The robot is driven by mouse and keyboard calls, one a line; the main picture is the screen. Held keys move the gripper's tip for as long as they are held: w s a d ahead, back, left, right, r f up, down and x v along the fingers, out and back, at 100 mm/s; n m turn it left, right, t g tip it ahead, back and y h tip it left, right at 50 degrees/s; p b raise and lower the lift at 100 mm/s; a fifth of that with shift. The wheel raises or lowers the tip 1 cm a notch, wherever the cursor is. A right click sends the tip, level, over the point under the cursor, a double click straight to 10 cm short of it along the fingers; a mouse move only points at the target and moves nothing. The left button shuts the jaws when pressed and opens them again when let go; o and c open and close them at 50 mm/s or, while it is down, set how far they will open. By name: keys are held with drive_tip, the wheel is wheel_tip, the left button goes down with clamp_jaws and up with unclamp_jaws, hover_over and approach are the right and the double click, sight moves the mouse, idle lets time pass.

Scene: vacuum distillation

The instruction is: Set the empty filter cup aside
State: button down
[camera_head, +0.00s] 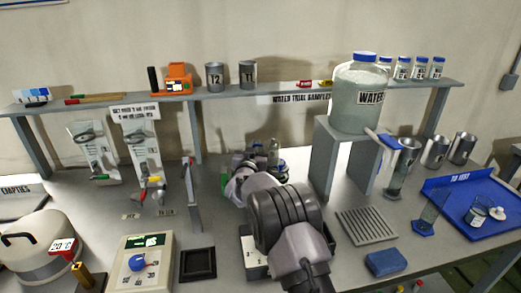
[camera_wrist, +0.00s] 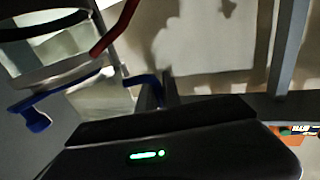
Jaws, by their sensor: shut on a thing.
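My gripper (camera_wrist: 158,92) is at the bottom of the wrist view, with a black body and a green light. Its dark fingers are close together around a blue part (camera_wrist: 143,80). A clear, round-walled vessel with a dark band (camera_wrist: 45,78) fills the upper left, tilted in this view. It looks like the filter cup, but the picture cuts it off, and I cannot see its inside or how it joins the blue part. In the head view my arm reaches over the middle of the bench, and its links hide the fingers and most of what they hold.
A grey shelf (camera_head: 225,93) spans the bench behind my arm. The water jar (camera_head: 357,103) stands on a grey stand (camera_head: 335,160) to the right. A drain rack (camera_head: 366,227), a blue sponge (camera_head: 385,262) and a blue tray (camera_head: 478,195) are further right. A red rod (camera_wrist: 113,32) crosses the wrist view.

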drive_tip(key=c, duration=2)
unclamp_jaws()
drive_tip(key=shift+d, duration=0.1)
drive_tip(key=shift+o, duration=1)
drive_tip(key=shift+w+d, duration=0.1)
drive_tip(key=shift+d, duration=0.1)
drive_tip(key=shift+a, duration=0.1)
